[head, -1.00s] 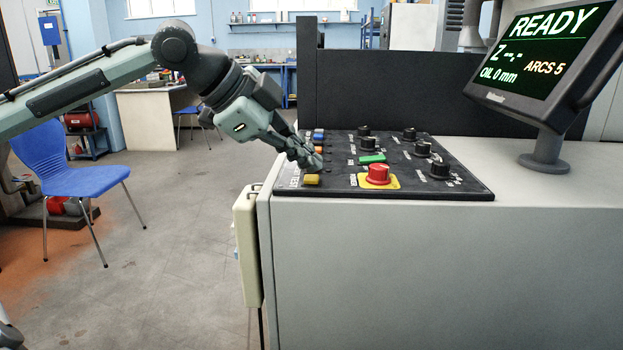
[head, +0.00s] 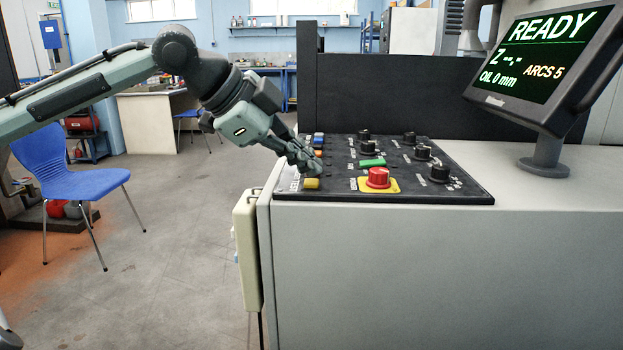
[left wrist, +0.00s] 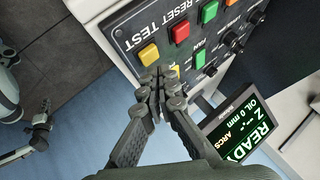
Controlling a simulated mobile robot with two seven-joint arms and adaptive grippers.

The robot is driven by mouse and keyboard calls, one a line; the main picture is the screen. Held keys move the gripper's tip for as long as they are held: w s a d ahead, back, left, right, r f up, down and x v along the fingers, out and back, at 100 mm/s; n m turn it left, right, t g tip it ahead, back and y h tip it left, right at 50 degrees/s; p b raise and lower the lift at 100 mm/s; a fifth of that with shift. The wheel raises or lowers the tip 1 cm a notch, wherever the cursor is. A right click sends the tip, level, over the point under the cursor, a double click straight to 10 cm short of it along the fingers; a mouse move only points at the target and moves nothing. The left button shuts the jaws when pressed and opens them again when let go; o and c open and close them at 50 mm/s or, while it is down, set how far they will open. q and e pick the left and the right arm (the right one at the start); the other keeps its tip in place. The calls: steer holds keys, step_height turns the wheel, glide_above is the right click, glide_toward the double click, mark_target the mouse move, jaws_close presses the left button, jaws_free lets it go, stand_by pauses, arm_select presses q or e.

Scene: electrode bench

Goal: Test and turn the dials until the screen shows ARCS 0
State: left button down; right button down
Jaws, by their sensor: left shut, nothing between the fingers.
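The screen (head: 540,52) at the right reads READY, Z --.-, OIL 0 mm and ARCS 5. The black control panel (head: 466,190) carries several black dials, among them a front right dial (head: 440,172) and a back left dial (head: 364,136). A yellow button (head: 312,183) sits at the panel's front left corner; in the left wrist view the yellow button (left wrist: 149,54) is near the word TEST. My left gripper (head: 314,168) is shut and empty, its fingertips over the panel's left edge, close to the yellow button. Whether it touches anything I cannot tell.
A red mushroom button (head: 378,176) on a yellow plate stands at the panel's front. A green button (head: 372,160) lies behind it. A dark upright wall (head: 400,95) closes the panel's back. A blue chair (head: 68,172) stands on the floor at left.

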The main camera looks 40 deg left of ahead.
arm_select(q)
steer(key=shift+f, duration=0.1)
steer(key=shift+f+b, duration=0.4)
steer(key=shift+f, duration=0.15)
stand_by(0.6)
steer(key=shift+r+p, duration=0.5)
steer(key=shift+r, duration=0.15)
step_height(320, 180, up, 4)
steer(key=p, duration=0.4)
step_height(320, 180, up, 2)
steer(key=shift+p, duration=0.75)
